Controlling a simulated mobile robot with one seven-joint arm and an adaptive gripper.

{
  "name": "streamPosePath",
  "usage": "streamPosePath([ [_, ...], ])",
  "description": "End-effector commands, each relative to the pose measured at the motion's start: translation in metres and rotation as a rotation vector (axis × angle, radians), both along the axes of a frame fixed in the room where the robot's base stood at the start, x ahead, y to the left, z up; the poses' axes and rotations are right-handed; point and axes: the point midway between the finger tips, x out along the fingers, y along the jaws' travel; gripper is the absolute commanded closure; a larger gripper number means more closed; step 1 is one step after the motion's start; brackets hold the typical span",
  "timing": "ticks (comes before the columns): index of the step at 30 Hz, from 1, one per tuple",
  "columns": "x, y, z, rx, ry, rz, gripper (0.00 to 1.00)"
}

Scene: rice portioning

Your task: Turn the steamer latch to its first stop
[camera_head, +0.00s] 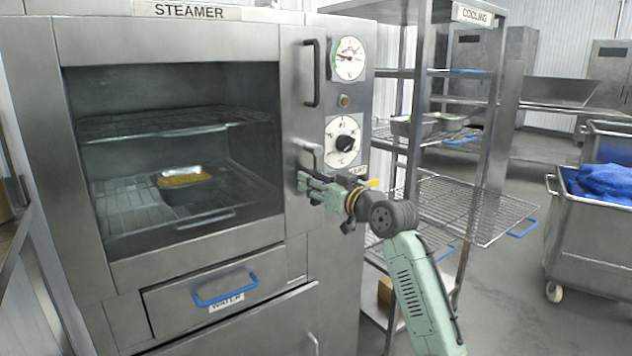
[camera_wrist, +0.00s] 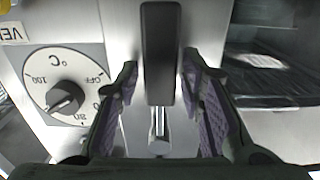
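The steamer (camera_head: 290,110) stands at the left in the head view, its door glass closed in front. In the wrist view, a black bar (camera_wrist: 160,55), apparently the latch handle, stands upright between my purple-padded fingers (camera_wrist: 160,105). Gaps show on both sides of the bar, so the fingers are open around it. A metal part (camera_wrist: 160,135) shows below the bar.
A temperature knob (camera_head: 345,143) sits just above and right of my gripper; its dial (camera_wrist: 62,85) is beside a finger in the wrist view. A gauge (camera_head: 348,58) is higher up. A cooling rack (camera_head: 480,200) stands close on the right. A food pan (camera_head: 190,180) is inside the steamer.

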Motion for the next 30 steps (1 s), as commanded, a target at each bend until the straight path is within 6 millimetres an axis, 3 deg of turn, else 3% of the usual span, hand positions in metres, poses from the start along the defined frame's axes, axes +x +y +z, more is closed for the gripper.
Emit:
streamPosePath([
  [15, -0.0001, -0.0003, 0.0001, 0.0, 0.0, 0.0, 1.0],
  [30, -0.0002, -0.0004, 0.0002, 0.002, 0.001, -0.001, 1.0],
])
